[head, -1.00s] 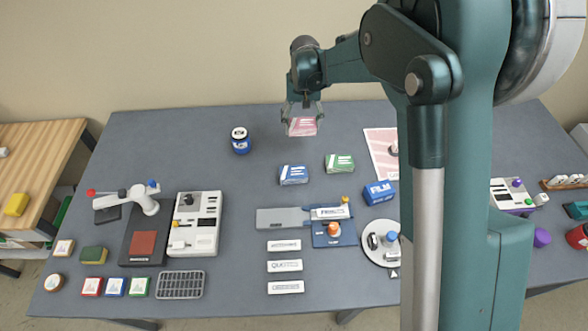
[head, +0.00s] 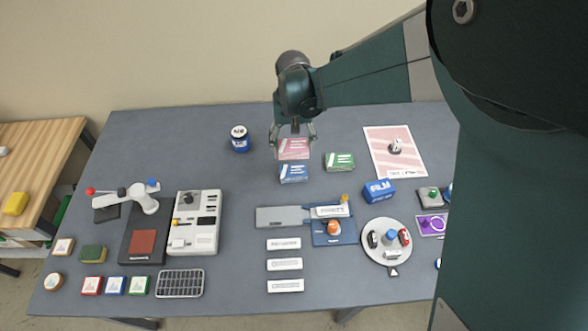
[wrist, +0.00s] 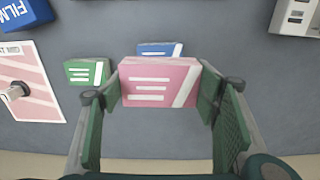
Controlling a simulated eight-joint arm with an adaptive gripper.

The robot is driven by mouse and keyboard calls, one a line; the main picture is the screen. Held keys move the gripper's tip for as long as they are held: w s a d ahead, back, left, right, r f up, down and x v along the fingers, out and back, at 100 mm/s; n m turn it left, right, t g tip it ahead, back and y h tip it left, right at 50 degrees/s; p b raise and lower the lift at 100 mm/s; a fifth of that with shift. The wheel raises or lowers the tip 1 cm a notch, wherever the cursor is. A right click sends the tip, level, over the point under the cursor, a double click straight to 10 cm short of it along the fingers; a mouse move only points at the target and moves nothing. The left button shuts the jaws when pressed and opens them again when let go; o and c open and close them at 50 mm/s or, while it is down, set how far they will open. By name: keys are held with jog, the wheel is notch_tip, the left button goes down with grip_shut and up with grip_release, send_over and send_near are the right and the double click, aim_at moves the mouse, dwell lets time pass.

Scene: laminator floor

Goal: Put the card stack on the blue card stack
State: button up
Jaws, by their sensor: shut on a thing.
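My gripper (head: 294,147) is shut on a pink card stack (head: 293,152) with white stripes. In the wrist view the pink card stack (wrist: 160,84) sits between the two green fingers of my gripper (wrist: 162,92). The blue card stack (head: 293,174) lies on the table just in front of the held stack in the head view. In the wrist view the blue card stack (wrist: 160,49) shows only partly, behind the pink one. The gap in height between the two stacks is hard to tell.
A green card stack (head: 339,162) lies close to the right of the blue one. A blue FILM box (head: 379,191) and a pink striped sheet (head: 378,140) are farther right. A dark blue jar (head: 240,140) stands to the left. The table between jar and stacks is clear.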

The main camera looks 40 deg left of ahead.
send_over(293, 170)
jog(key=shift+f, duration=3.15)
jog(key=shift+f, duration=1.85)
jog(key=shift+f, duration=0.15)
jog(key=o, duration=1)
jog(key=shift+c, duration=0.2)
jog(key=shift+r, duration=6.15)
